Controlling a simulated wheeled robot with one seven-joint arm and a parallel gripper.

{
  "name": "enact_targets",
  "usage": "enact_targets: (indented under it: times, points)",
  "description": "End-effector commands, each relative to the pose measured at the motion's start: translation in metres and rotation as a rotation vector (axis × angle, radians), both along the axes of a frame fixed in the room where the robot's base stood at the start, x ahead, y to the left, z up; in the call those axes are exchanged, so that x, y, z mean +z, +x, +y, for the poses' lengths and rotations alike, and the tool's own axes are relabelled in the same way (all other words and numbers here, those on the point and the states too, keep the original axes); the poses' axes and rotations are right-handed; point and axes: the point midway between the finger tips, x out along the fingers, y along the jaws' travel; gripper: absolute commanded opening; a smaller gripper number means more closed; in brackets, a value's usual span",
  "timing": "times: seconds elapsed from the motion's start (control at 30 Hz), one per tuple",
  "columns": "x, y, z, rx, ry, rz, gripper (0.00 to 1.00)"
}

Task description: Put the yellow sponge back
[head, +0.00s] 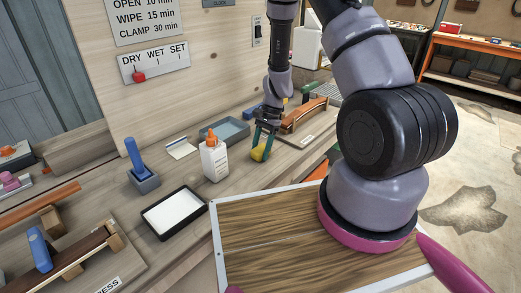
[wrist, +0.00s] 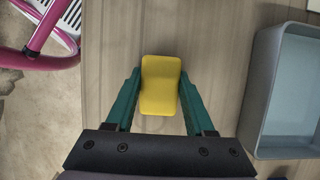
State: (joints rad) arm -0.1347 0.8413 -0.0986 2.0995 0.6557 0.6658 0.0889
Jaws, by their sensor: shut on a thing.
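The yellow sponge (wrist: 160,85) sits between the two green fingers of my gripper (wrist: 160,84) in the wrist view. The fingers are shut on its two long sides. In the head view the sponge (head: 260,152) shows at the tips of my gripper (head: 263,146), low over the wooden bench. I cannot tell whether it touches the bench. A grey-blue tray (head: 224,132) stands just left of the sponge in the head view. It looks empty in the wrist view, where it shows at the right (wrist: 256,100).
A white glue bottle (head: 214,158) with an orange cap stands left of my gripper. A black-rimmed white tray (head: 173,212) and a blue-handled tool in a holder (head: 143,175) are farther left. A curved wooden piece (head: 304,115) on a board lies to the right.

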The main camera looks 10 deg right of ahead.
Motion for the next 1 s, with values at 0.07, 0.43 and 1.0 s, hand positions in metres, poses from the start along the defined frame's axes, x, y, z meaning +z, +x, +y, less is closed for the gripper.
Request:
enact_targets:
  times: [0.07, 0.43, 1.0]
  points:
    - [-0.002, 0.0, 0.0, 0.0, 0.0, 0.0, 0.65]
    - [0.0, 0.0, 0.0, 0.0, 0.0, 0.0, 0.84]
    - [0.09, 0.022, -0.031, -0.002, 0.0, -0.005, 0.84]
